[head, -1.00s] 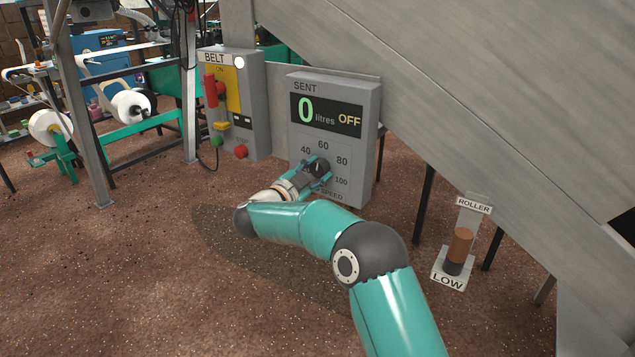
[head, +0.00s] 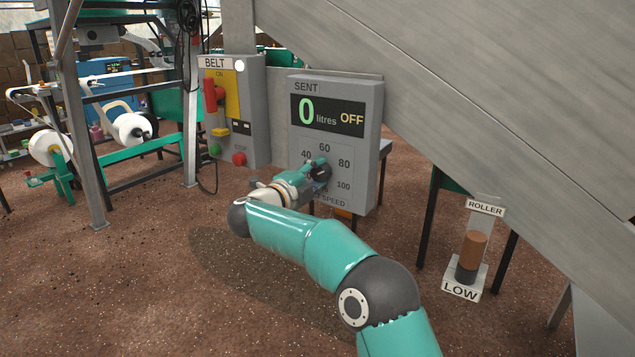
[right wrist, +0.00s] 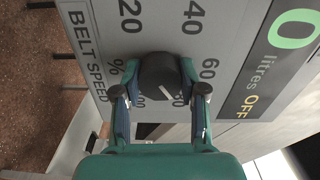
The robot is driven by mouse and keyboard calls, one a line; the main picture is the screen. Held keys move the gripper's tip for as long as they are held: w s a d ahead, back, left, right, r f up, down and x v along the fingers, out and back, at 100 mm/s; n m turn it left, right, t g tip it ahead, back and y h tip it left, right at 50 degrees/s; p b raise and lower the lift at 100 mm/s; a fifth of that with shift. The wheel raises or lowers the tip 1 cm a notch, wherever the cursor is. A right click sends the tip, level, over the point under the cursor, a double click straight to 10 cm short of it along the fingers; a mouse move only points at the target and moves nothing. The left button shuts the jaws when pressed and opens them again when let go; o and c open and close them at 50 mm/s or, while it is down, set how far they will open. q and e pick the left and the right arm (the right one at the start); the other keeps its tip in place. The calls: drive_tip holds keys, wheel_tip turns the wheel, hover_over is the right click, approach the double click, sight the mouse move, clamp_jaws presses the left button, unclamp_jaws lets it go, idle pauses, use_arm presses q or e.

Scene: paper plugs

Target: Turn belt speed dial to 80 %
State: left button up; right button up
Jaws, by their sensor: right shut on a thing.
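The belt speed dial (head: 321,171) is a dark round knob low on the grey SENT panel (head: 367,130). The scale beside it shows 40, 60, 80 and 100 in the head view. My right gripper (head: 318,172) is shut on the dial, one finger on each side. The right wrist view shows the dial (right wrist: 158,76) between the fingertips of the gripper (right wrist: 160,92). A short pale pointer line on the dial points roughly at the 80 mark, which is partly hidden by a finger. The left gripper is out of view.
The display (head: 327,115) reads 0 litres and OFF. Left of it stands the BELT box (head: 247,110) with a red lever and buttons. A sloping grey chute (head: 480,90) rises behind.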

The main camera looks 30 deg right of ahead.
drive_tip(key=shift+w+a+f+m, duration=0.1)
drive_tip(key=shift+a+f+m, duration=0.05)
drive_tip(key=shift+f+m, duration=0.15)
idle(0.4)
drive_tip(key=o, duration=1.1)
drive_tip(key=shift+o, duration=0.2)
drive_tip(key=shift+r, duration=0.15)
drive_tip(key=v, duration=1.2)
